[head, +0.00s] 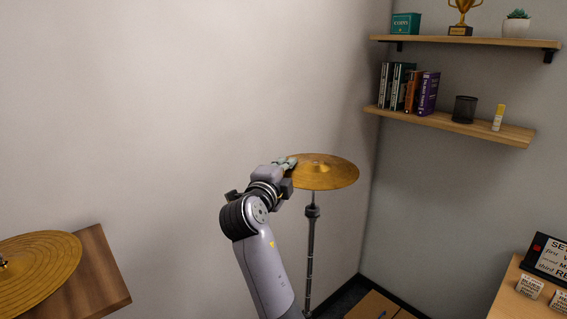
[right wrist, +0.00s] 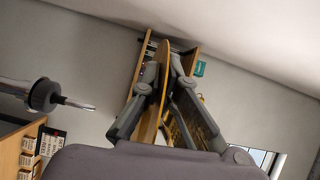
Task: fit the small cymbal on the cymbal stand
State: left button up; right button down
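The small cymbal (head: 325,175) is golden and round, held roughly level by its left edge in my right gripper (head: 287,163). In the right wrist view the cymbal (right wrist: 152,118) shows nearly edge-on between the two fingers of my right gripper (right wrist: 160,85), which are closed on it. The cymbal stand (head: 311,235) is a dark upright pole below the cymbal. In the right wrist view the top of the stand (right wrist: 45,95), with its thin tip, points toward the cymbal, with a gap between them. The cymbal hides the tip in the head view. My left gripper is not in view.
A larger cymbal (head: 35,270) lies at a wooden surface (head: 100,275) on the left. Two wall shelves (head: 450,125) with books and small items are at the right. A desk with signs (head: 545,258) is at lower right. A wooden box (head: 375,306) sits on the floor.

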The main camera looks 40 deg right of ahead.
jog(key=shift+a+f+b, duration=0.15)
jog(key=shift+f+b, duration=0.4)
jog(key=shift+f, duration=1.7)
jog(key=shift+b, duration=0.65)
jog(key=shift+f+b, duration=1.75)
jog(key=shift+b, duration=0.8)
jog(key=shift+f+b, duration=1.7)
jog(key=shift+b, duration=0.55)
